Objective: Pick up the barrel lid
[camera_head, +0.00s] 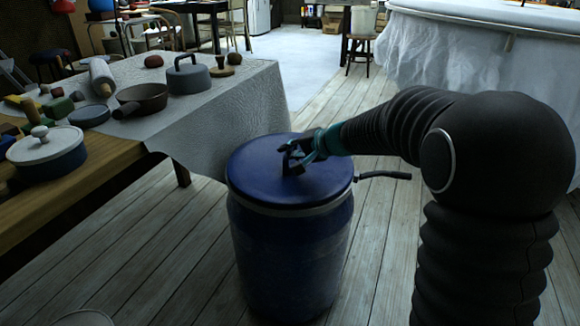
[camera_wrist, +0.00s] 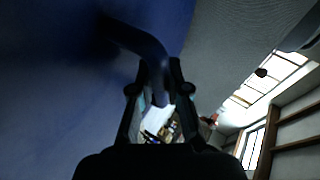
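The blue barrel lid (camera_head: 260,178) lies flat on top of the blue barrel (camera_head: 290,255), above a pale rim band. In the wrist view the lid (camera_wrist: 60,70) fills the left side. Its arched blue handle (camera_wrist: 135,40) runs down between the two dark fingers. My gripper (camera_head: 292,155) is at the handle in the middle of the lid, reaching in from the right. The fingertips (camera_wrist: 159,65) are close on both sides of the handle and seem shut on it. In the head view my gripper hides most of the handle.
A dark lever (camera_head: 385,175) sticks out from the barrel's right side. A cloth-covered table (camera_head: 235,105) with pots stands close on the left, with a lidded pot (camera_head: 48,150) nearer. A draped round table (camera_head: 450,55) is at the back right. Wooden floor is clear around the barrel.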

